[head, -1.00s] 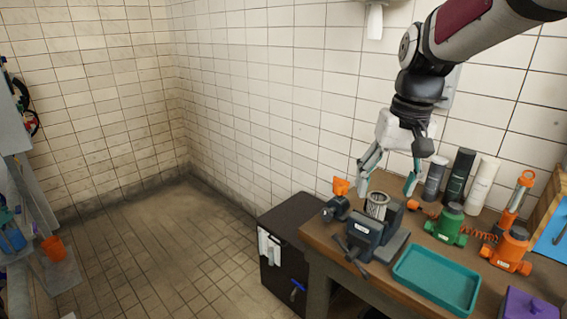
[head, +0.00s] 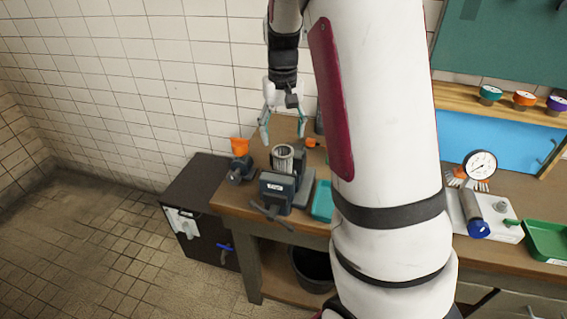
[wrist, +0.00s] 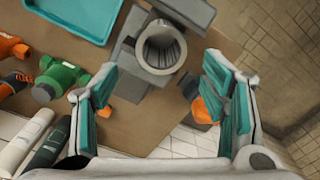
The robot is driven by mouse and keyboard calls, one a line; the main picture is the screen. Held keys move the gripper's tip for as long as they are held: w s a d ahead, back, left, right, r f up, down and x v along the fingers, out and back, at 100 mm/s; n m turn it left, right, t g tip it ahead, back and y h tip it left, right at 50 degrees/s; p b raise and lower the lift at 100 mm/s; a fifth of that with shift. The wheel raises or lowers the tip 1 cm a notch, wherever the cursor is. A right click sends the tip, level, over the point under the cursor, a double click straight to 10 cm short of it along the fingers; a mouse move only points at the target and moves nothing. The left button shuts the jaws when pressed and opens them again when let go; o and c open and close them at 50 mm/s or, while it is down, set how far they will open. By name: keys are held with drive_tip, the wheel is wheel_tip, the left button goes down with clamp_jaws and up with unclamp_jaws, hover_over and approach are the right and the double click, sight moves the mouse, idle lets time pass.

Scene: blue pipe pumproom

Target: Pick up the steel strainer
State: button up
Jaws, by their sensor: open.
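The steel strainer (head: 283,158) is a grey open-topped cylinder, upright at the dark blue-grey vise (head: 277,187) on the workbench. In the wrist view its round open mouth (wrist: 162,47) faces the camera, with the vise (wrist: 188,10) close around it. I cannot tell whether the jaws clamp it. My gripper (head: 283,136) points down, open and empty, just behind and above the strainer. In the wrist view the teal-padded fingers (wrist: 160,80) are wide apart, and the strainer lies ahead, between their lines and clear of both.
An orange-topped fitting (head: 240,146) stands left of the vise. A teal tray (head: 322,201) is right of it, partly hidden by my arm. In the wrist view a green device (wrist: 62,78) and bottles (wrist: 45,143) lie left of my fingers. A dark cabinet (head: 195,200) adjoins the bench.

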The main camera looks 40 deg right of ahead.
sight(283, 152)
drive_tip(key=f, duration=0.1)
drive_tip(key=f+p, duration=0.1)
drive_tip(key=f, duration=0.3)
drive_tip(key=shift+s+a+f, duration=0.15)
drive_tip(key=shift+s, duration=0.1)
drive_tip(key=shift+f, duration=0.55)
drive_tip(key=c, duration=1.3)
